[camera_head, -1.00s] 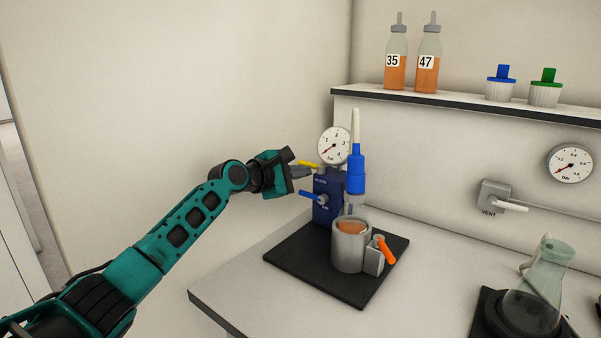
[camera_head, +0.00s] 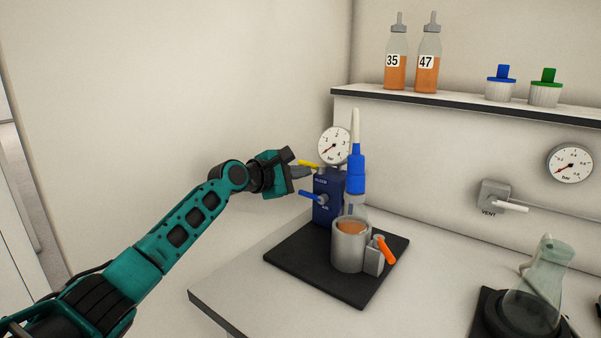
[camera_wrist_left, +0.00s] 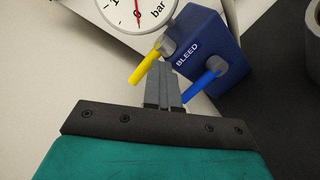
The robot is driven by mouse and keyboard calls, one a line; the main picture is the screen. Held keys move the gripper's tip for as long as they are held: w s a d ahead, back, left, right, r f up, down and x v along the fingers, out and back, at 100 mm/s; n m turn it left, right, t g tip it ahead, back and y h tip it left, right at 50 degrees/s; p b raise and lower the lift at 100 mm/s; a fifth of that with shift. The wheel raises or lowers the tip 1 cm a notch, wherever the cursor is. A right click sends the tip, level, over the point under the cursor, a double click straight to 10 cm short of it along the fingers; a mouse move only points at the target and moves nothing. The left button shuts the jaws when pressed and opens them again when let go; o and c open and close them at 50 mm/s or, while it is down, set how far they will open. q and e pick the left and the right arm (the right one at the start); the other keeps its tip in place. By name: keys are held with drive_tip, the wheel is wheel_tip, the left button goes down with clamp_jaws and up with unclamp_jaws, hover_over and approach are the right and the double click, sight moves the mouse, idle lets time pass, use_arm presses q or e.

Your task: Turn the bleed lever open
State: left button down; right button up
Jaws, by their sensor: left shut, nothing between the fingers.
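The blue valve block (camera_head: 326,207) stands on a black mat, with a pressure gauge (camera_head: 334,146) above it. In the left wrist view the block (camera_wrist_left: 208,38) reads BLEED near a yellow lever (camera_wrist_left: 146,67) and a blue lever (camera_wrist_left: 200,88). In the head view the yellow lever (camera_head: 309,164) is above the blue lever (camera_head: 312,196); both point left from the block. My left gripper (camera_head: 305,172) is shut and empty. In the left wrist view its fingertips (camera_wrist_left: 166,68) lie between the levers, close to the yellow one; contact cannot be told. My right gripper is not in view.
A flask (camera_head: 534,295) stands at right. Two juice bottles (camera_head: 396,62) and two caps (camera_head: 501,85) sit on the shelf. The table's front left is clear.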

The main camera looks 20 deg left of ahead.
use_arm(q)
drive_tip(key=c, duration=1.8)
unclamp_jaws()
drive_tip(key=shift+c, duration=0.2)
drive_tip(key=o, duration=0.7)
drive_tip(key=p+v, duration=0.1)
drive_tip(key=v, duration=1.2)
